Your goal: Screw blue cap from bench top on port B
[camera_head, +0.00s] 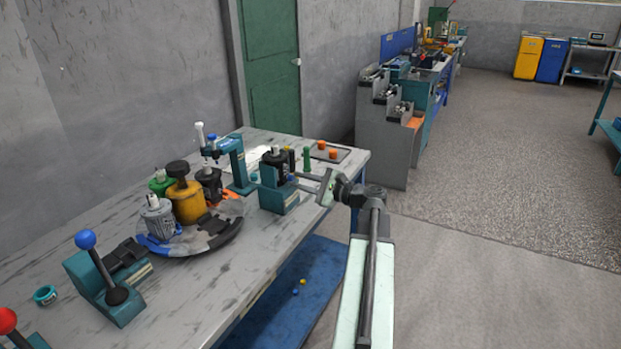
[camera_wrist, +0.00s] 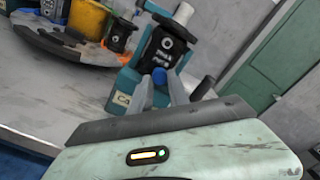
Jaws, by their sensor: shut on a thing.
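The black hydraulic motor (camera_head: 275,166) stands upright in a teal fixture (camera_head: 279,197) on the bench; it also shows in the wrist view (camera_wrist: 151,57), with white lettering and an open round port on its facing side. My gripper (camera_head: 297,179) reaches in from the right at the motor's side. In the wrist view, my gripper (camera_wrist: 164,88) is shut on the blue cap (camera_wrist: 160,75), which sits between the fingertips in front of the motor's lower body, below the lettering. The port behind the cap is hidden, and I cannot tell whether the cap touches it.
A teal press (camera_head: 236,163) stands left of the fixture. A round turntable (camera_head: 215,240) carries a yellow motor (camera_head: 186,201) and others. A tray (camera_head: 343,153) with orange caps and a green cylinder (camera_head: 306,159) lie behind. A blue-knobbed lever (camera_head: 86,240) stands front left.

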